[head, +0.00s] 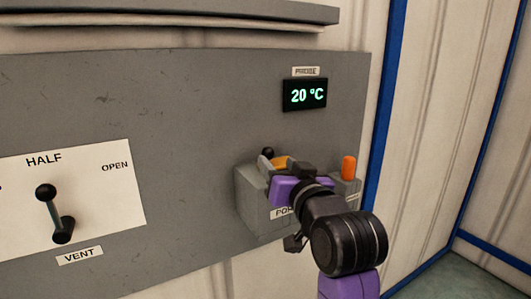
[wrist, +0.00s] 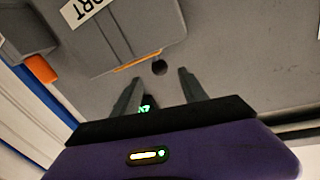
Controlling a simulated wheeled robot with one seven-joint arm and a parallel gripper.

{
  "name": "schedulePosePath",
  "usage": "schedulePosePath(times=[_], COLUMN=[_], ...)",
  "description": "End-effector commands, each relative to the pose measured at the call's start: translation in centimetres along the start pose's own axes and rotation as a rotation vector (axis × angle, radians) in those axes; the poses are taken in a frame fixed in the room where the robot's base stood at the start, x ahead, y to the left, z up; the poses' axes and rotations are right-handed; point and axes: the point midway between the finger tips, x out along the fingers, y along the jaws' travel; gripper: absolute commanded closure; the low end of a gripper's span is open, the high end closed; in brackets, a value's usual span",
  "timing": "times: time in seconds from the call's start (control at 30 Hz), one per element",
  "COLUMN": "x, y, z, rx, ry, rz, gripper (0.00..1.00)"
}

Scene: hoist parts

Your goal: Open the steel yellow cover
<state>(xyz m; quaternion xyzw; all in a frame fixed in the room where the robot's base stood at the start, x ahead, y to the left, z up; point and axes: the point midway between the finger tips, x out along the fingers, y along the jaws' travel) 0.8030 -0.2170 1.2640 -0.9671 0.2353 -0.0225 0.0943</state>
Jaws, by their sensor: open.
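The yellow cover (head: 280,162) shows as a small yellow-orange patch at the top of a grey box on the wall panel, mostly hidden behind my gripper in the head view. In the wrist view only a thin yellow-orange edge (wrist: 140,61) of it shows along the box. A round black knob (wrist: 159,67) sits beside that edge, and it also shows in the head view (head: 267,152). My gripper (wrist: 160,86) is open, its two fingers apart with the knob lying between and just beyond their tips. I cannot tell whether they touch anything.
The grey box (head: 250,205) bears a partly hidden label. An orange switch (head: 348,167) stands to its right. A black vent lever (head: 54,215) is on a white plate at left. A display (head: 304,95) reads 20 °C above. A ledge (head: 170,12) juts out at the top.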

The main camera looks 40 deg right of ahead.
Motion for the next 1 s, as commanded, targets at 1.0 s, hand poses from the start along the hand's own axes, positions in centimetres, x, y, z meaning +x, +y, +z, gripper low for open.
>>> schedulePosePath(times=[1.0], x=[7.5], y=[0.0], z=[0.1], rx=[-0.001], ry=[0.0], rz=[-0.001], gripper=[0.71])
